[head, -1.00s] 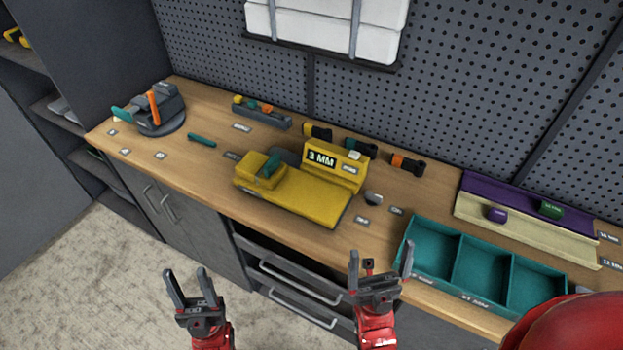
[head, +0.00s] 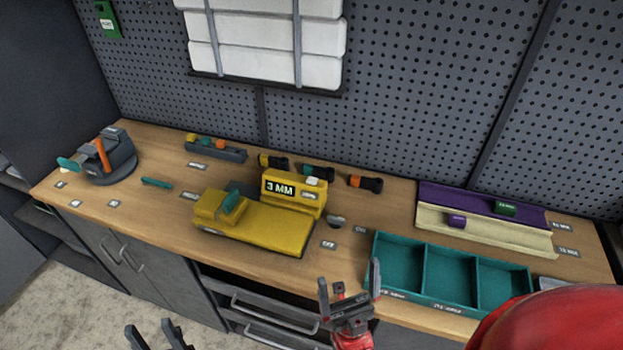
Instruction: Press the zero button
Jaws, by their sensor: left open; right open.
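A yellow gauge device (head: 265,232) stands on the workbench, with a dark display (head: 281,187) reading "3 MM". A small white button (head: 314,181) sits on top of its raised block at the right. A small label (head: 309,196) is on the block's front, too small to read; I cannot tell which part is the zero button. My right gripper (head: 349,291) is open and empty, in front of the bench edge, below and right of the device. My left gripper (head: 160,335) is open and empty at the bottom edge, mostly cut off.
A teal tray (head: 423,280) with three compartments lies at the right front. A purple and cream rail (head: 485,216) is behind it. A vise (head: 106,158) stands at the far left. Several small tools (head: 365,183) lie along the pegboard. Drawer handles (head: 270,312) stick out below the bench.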

